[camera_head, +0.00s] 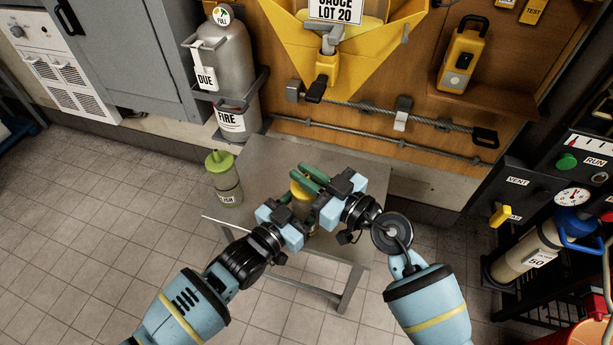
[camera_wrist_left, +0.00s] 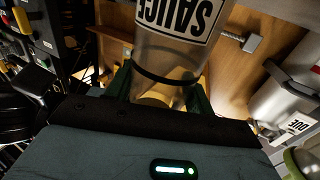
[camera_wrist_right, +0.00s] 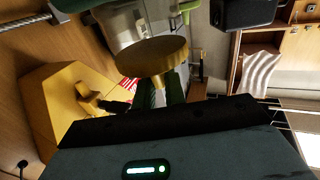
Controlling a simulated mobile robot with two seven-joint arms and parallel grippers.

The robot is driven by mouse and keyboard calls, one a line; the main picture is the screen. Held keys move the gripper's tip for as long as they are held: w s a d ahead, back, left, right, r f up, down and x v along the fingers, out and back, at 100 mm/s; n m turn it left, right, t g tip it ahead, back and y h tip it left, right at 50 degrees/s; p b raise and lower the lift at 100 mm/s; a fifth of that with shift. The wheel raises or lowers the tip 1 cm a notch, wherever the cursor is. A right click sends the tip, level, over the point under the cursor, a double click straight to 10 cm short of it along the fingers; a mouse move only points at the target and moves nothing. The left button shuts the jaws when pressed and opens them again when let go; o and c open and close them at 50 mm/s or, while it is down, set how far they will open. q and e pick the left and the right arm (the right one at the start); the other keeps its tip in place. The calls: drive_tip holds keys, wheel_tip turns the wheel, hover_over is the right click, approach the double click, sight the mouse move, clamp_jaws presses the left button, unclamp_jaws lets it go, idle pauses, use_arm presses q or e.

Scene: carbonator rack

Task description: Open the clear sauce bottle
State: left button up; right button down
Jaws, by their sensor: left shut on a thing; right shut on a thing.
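The clear sauce bottle is between my two grippers above the small table. In the head view mostly its yellow cap (camera_head: 301,190) shows, the rest being covered by my arms. In the left wrist view its clear body (camera_wrist_left: 168,52) carries a white SAUCE label (camera_wrist_left: 180,16). My left gripper (camera_head: 292,212) is shut on the bottle, one green finger on each side. The yellow cap shows as a round disc in the right wrist view (camera_wrist_right: 150,62). My right gripper (camera_head: 312,178) is shut on the cap from the other side. Whether the cap is loosened cannot be told.
A yellow funnel-shaped holder (camera_head: 375,60) with a SAUCE LOT 20 sign hangs behind. A grey FIRE cylinder (camera_head: 228,60) is at back left; a dark gauge rack (camera_head: 525,215) is at right.

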sight(307, 175)
drive_tip(key=shift+r, duration=0.35)
drive_tip(key=shift+r, duration=0.15)
drive_tip(key=shift+r, duration=1.95)
use_arm(q)
drive_tip(key=o, duration=1.5)
drive_tip(key=shift+c, duration=0.2)
drive_tip(key=shift+a, duration=0.1)
drive_tip(key=p+v, duration=0.1)
drive_tip(key=v, duration=1.1)
drive_tip(key=shift+p, duration=0.3)
use_arm(e)
wheel_tip(307, 175, up, 2)
drive_tip(key=shift+r, duration=0.1)
